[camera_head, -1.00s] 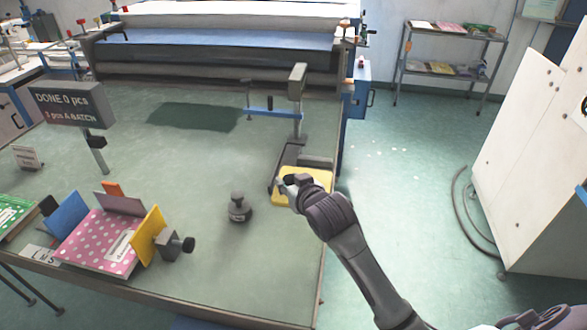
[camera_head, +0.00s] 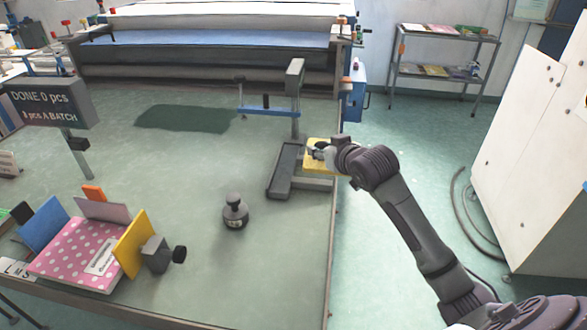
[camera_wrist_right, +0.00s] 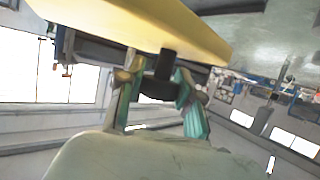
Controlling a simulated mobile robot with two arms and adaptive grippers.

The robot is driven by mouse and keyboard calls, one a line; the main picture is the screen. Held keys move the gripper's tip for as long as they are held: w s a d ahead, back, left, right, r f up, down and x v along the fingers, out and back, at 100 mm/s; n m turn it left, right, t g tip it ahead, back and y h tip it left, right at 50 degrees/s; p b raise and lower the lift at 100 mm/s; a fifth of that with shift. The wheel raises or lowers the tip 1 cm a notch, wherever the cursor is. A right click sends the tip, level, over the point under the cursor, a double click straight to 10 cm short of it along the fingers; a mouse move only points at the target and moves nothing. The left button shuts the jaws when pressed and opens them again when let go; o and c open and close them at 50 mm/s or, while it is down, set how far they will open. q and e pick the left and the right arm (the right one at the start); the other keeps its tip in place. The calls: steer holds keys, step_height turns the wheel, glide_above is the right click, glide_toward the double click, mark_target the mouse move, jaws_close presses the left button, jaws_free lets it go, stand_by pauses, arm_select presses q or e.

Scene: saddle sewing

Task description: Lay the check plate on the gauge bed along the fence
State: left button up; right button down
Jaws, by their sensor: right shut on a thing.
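The yellow check plate (camera_head: 319,168) is in my right gripper (camera_head: 318,150), above the right part of the gauge at the table's right edge. In the right wrist view the plate (camera_wrist_right: 150,25) spans the top, and the fingers (camera_wrist_right: 160,85) are shut around a dark grip piece under it. The dark grey gauge bed (camera_head: 284,174) lies just left of the plate, with a post and blue bar (camera_head: 268,111) behind it. The plate and arm hide part of the gauge, and I cannot tell which edge is the fence. My left gripper is not in view.
A dark knobbed weight (camera_head: 235,212) stands on the table, left of and nearer than the gauge. A pink dotted pad (camera_head: 75,252) with coloured upright plates is at the front left. A sign (camera_head: 48,102) stands at the left.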

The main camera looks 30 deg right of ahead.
steer(key=w+a+f+p, duration=0.1)
steer(key=w+f, duration=0.1)
steer(key=w+a+f, duration=0.2)
steer(key=f, duration=0.1)
steer(key=w+a+f+p, duration=0.1)
steer(key=w+a+f, duration=0.1)
steer(key=w+f, duration=0.1)
steer(key=shift+f+p, duration=0.25)
steer(key=shift+p, duration=0.1)
steer(key=shift+w+f, duration=0.1)
steer(key=shift+f, duration=0.3)
steer(key=shift+f, duration=0.1)
steer(key=c, duration=0.8)
jaws_free()
steer(key=shift+o, duration=0.2)
